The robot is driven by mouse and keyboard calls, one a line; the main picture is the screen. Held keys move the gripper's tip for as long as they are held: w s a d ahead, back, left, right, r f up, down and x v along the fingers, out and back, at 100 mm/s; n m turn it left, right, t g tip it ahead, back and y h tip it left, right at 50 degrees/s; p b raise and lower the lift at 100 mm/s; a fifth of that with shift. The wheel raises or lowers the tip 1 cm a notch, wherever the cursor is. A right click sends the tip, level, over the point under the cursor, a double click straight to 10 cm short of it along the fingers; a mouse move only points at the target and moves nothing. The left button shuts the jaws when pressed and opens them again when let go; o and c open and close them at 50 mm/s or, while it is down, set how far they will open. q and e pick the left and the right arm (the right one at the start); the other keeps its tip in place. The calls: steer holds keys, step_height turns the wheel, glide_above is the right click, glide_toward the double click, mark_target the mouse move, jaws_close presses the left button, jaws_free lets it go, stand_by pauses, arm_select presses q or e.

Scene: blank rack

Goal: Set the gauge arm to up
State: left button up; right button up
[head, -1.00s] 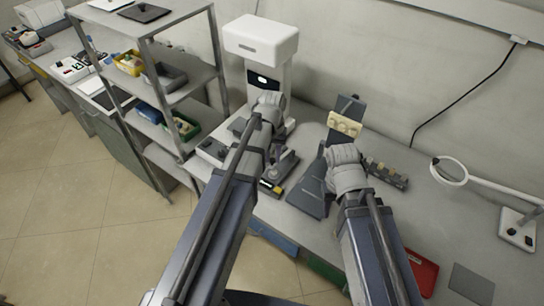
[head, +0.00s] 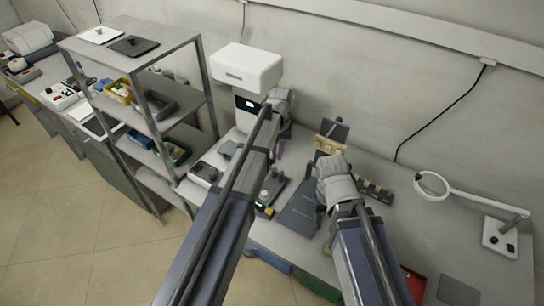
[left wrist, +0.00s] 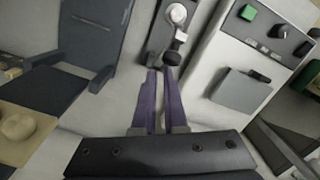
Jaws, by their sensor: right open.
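The gauge (head: 268,196) is a dark, narrow unit on the bench, with a silver round pivot and a yellow mark at its front end. In the left wrist view its short arm (left wrist: 175,50) runs from the silver pivot (left wrist: 176,14) to a black knob. My left gripper (head: 279,150) hangs above and behind the gauge. Its purple fingers (left wrist: 160,70) are close together with a thin gap and nothing seen between them. Their tips appear just short of the black knob; contact cannot be told. My right gripper (head: 336,182) is over the bench, its fingertips hidden.
A white-headed machine (head: 246,68) stands behind my left gripper. A dark sloped stand (head: 299,212) lies right of the gauge. A control box (head: 205,172) is on its left. A shelf rack (head: 130,82) stands further left. A ring lamp (head: 432,184) is at right.

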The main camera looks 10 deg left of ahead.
arm_select(q)
steer(key=shift+o, duration=0.8)
steer(key=shift+s, duration=0.2)
steer(key=shift+o, duration=0.7)
steer(key=shift+r, duration=0.1)
steer(key=o, duration=0.3)
steer(key=shift+a, duration=0.2)
steer(key=shift+o, duration=0.6)
steer(key=shift+r, duration=0.1)
step_height(320, 180, up, 8)
steer(key=p, duration=0.7)
steer(key=shift+w+f+p, duration=0.2)
steer(key=shift+w+p, duration=0.05)
steer(key=shift+p, duration=0.15)
